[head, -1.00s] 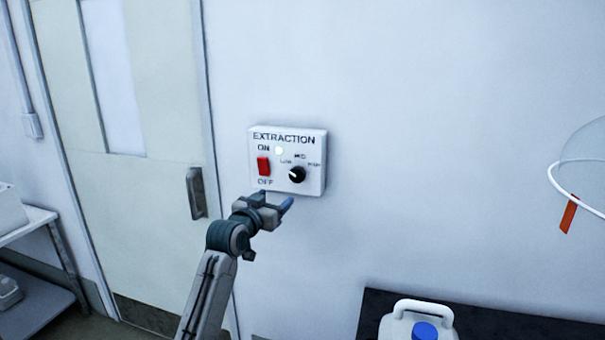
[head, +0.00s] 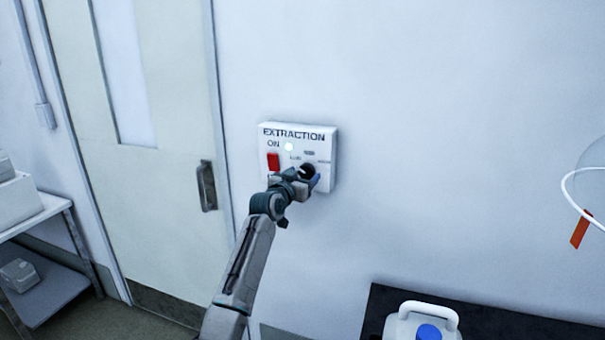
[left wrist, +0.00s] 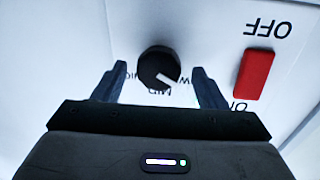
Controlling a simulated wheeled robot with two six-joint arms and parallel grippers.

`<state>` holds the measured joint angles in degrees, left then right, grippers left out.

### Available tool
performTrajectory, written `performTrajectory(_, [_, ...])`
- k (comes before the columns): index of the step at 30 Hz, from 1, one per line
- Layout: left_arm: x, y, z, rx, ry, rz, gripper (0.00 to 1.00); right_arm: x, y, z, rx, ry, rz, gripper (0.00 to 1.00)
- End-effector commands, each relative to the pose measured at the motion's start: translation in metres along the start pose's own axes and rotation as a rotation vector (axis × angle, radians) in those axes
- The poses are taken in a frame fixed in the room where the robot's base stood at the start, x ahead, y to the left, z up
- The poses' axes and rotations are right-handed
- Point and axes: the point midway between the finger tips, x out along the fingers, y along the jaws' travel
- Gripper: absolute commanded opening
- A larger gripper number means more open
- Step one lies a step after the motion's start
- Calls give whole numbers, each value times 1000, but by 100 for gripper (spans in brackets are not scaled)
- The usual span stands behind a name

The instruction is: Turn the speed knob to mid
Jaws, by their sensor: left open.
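The speed knob (head: 308,169) is a black dial on the white EXTRACTION control box (head: 329,158) on the wall. In the left wrist view, upside down, the knob (left wrist: 157,66) shows whole; its white pointer sits between MID and LOW. My left gripper (head: 303,177) is open at the box. In the left wrist view, its fingers stand on either side of the knob, with a visible gap on each side. In the head view the gripper partly covers the knob. My right gripper is not in view.
A red rocker switch (head: 273,161) sits left of the knob, near one finger; a pale round light (head: 289,147) is above it. A door with a handle (head: 207,186) is to the left. A white jug (head: 405,322) stands on a dark bench (head: 385,297) below right.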

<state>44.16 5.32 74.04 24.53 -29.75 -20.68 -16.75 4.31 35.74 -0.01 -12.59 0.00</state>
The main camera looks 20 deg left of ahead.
Motion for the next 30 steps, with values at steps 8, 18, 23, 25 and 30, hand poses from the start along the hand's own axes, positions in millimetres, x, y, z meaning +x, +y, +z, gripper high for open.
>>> performTrajectory(8, [4,0,1,0,-1,0,66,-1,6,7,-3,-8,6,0])
performTrajectory(18, [4,0,1,0,-1,0,21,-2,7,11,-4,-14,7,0])
performTrajectory(23, [4,0,1,6,-1,0,21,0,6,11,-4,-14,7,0])
performTrajectory(25, [4,0,1,17,-2,0,21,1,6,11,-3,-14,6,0])
performTrajectory(30, [4,0,2,78,-8,1,21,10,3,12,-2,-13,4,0])
